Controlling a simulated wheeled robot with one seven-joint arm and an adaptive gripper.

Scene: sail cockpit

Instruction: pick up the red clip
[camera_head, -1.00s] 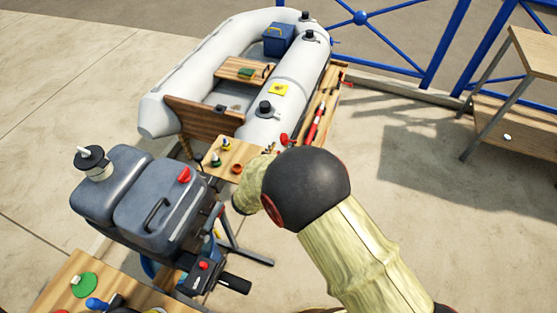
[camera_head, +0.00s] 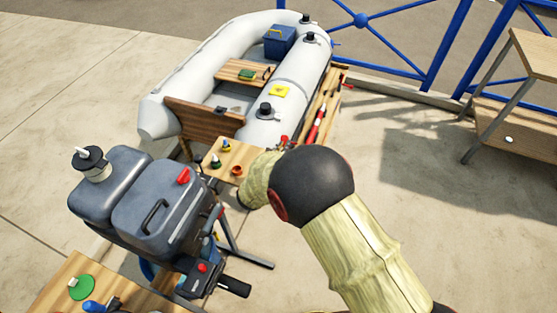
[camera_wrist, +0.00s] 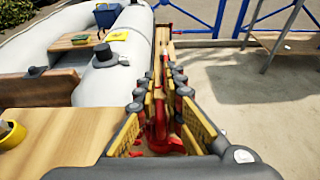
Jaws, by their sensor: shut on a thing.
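The red clip (camera_wrist: 158,128) lies between the jaws of my gripper (camera_wrist: 163,88) in the wrist view. The fingers, with yellow pads and dark knuckles, are closed in on it from both sides, and part of it is hidden by them. In the head view the red clip (camera_head: 284,140) is a small red shape just beyond my wrist, near the right end of the small wooden board. My gripper is mostly hidden there behind my arm. I cannot tell whether the clip still touches the surface under it.
The small wooden board (camera_head: 229,150) holds a few small coloured parts. A grey inflatable boat (camera_head: 160,115) lies beyond it, with a red-and-white tool (camera_head: 316,124) on a wooden strip alongside. A dark outboard motor (camera_head: 150,205) stands at the left. Open floor lies to the right.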

